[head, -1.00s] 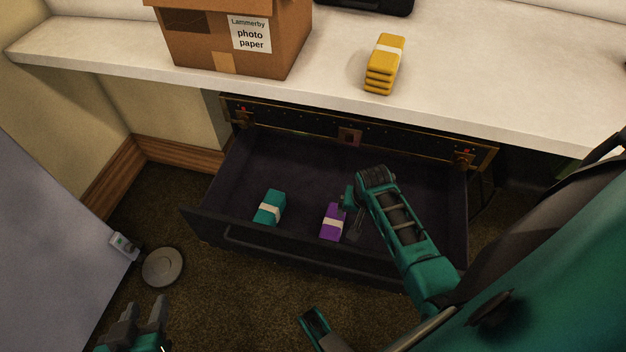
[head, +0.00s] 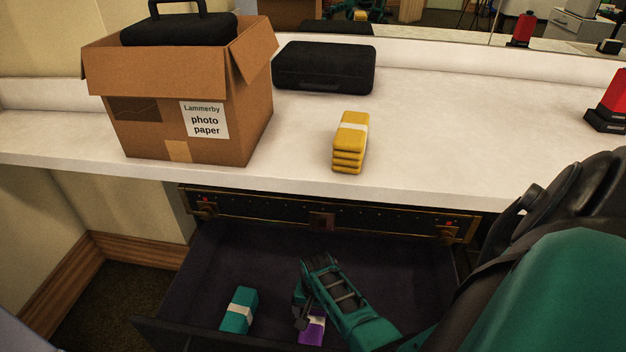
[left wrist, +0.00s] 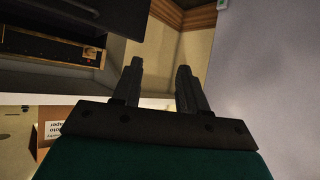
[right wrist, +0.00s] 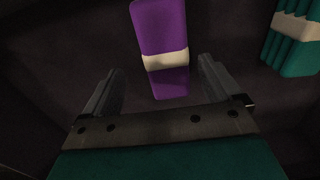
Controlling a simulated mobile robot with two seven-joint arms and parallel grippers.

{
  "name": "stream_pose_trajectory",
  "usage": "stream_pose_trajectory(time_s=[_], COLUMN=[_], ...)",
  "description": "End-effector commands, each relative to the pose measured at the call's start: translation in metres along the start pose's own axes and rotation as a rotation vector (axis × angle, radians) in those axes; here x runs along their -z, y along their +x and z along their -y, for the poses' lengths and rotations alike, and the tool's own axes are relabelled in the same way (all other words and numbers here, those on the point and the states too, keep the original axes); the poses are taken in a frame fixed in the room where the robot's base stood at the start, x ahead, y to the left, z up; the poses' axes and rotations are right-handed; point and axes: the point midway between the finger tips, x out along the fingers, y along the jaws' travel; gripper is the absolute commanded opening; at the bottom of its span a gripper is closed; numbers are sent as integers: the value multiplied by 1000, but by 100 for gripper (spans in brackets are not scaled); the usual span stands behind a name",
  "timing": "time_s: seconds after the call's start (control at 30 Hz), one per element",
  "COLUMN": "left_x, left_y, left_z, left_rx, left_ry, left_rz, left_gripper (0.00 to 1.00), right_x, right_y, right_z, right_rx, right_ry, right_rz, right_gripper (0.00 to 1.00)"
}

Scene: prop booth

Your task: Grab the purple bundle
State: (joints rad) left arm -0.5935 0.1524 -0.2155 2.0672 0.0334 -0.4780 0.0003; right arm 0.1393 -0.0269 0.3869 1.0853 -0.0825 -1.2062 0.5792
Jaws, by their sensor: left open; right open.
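The purple bundle (head: 312,330), with a white band, lies in the open dark drawer (head: 215,265). In the right wrist view the purple bundle (right wrist: 160,30) lies ahead, and its near end reaches between the two open fingers. My right gripper (head: 302,318) is open and right beside the bundle in the head view, hiding part of it; the right wrist view shows the fingers (right wrist: 158,92) apart on either side. I cannot tell whether they touch it. My left gripper (left wrist: 158,85) is open and empty, and is out of the head view.
A teal bundle (head: 239,310) lies left of the purple one in the drawer, also seen in the right wrist view (right wrist: 295,38). On the white counter (head: 450,130) stand a cardboard box (head: 150,130), a yellow stack (head: 350,135) and a black case (head: 325,68).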

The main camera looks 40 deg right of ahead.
Motion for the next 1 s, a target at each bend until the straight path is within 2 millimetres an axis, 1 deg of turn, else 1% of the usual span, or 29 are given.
stream_pose_trajectory(time_s=[0.17,0.4,0.5,0.63,0.73,1.0], left_x=[-8,-25,-20,-10,-6,-8], left_y=[5,16,17,16,16,16], left_z=[0,-3,-5,-8,-9,-9], left_rx=[-1,-12,-18,-22,-23,-22], left_ry=[0,-2,-5,-10,-12,-11], left_rz=[1,17,11,-6,-13,-12], left_gripper=[43,43,43,43,43,43], right_x=[-1,-5,-5,-5,-5,-5], right_y=[12,46,54,53,52,52], right_z=[2,8,8,8,8,8], right_rx=[-1,0,0,0,1,0], right_ry=[0,0,0,0,0,-1], right_rz=[1,0,0,0,0,-1], right_gripper=[92,92,92,92,92,66])
